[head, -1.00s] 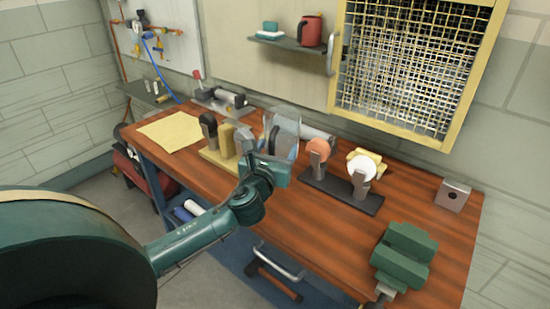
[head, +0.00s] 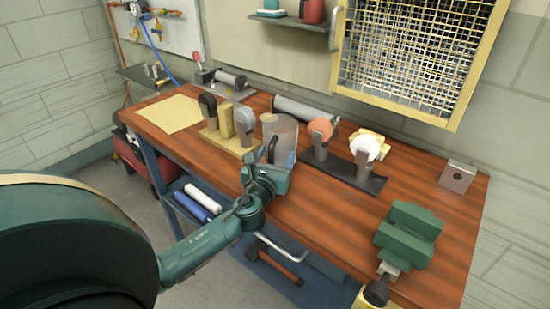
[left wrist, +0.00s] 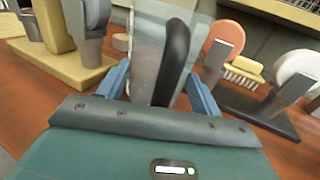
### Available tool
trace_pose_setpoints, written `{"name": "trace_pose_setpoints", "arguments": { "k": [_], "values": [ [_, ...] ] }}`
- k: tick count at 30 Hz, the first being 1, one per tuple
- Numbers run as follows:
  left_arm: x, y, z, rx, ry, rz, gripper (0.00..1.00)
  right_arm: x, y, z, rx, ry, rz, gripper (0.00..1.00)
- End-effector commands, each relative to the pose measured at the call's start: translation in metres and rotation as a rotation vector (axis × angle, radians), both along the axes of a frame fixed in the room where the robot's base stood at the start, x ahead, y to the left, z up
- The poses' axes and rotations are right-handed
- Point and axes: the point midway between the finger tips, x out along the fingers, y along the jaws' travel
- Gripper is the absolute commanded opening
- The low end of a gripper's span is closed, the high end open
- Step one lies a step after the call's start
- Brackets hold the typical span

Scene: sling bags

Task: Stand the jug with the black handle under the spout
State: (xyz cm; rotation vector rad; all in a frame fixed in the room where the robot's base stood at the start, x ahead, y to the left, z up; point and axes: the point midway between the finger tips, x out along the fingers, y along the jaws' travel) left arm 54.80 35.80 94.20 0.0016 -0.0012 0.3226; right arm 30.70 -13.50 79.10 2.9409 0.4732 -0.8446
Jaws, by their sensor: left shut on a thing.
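The clear jug (head: 286,138) with the black handle (head: 272,149) is upright in my left gripper (head: 268,168), above the middle of the workbench. In the left wrist view the two blue fingers of the gripper (left wrist: 162,90) stand on either side of the black handle (left wrist: 172,62), shut on it. The clear wall of the jug (left wrist: 148,35) is behind the handle. The jug's base is hidden, so I cannot tell if it touches the bench. Pipework with brass fittings (head: 148,14) is on the wall at far left; I cannot make out a spout for certain.
The wooden bench (head: 330,215) has a yellow-based stand (head: 232,146) left of the jug and a dark stand (head: 345,176) right of it. A green vise (head: 408,234) is at front right. A small grey shelf (head: 140,76) is under the pipework. The front middle is clear.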

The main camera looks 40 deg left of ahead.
Motion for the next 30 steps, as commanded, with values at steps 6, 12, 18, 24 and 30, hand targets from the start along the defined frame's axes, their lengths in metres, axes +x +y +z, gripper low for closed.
{"name": "trace_pose_setpoints", "arguments": {
  "k": [6, 12, 18, 24, 30],
  "values": [
    [0.000, 0.000, -0.002, 0.000, 0.000, 0.000, 0.70, -0.002, 0.000, -0.003, 0.000, 0.003, 0.002, 0.36],
    [0.000, 0.000, -0.002, 0.000, 0.000, 0.000, 0.87, -0.002, 0.000, -0.003, 0.000, 0.005, 0.002, 0.36],
    [0.000, 0.000, -0.002, 0.000, 0.000, 0.000, 0.87, -0.002, 0.000, -0.005, -0.001, 0.007, 0.003, 0.36],
    [-0.010, -0.004, -0.001, 0.001, 0.001, -0.002, 0.87, -0.002, 0.000, -0.004, -0.003, 0.009, 0.003, 0.36],
    [-0.049, -0.017, -0.002, 0.000, 0.003, -0.003, 0.87, -0.001, 0.000, -0.006, -0.004, 0.007, 0.002, 0.36]
  ]
}}
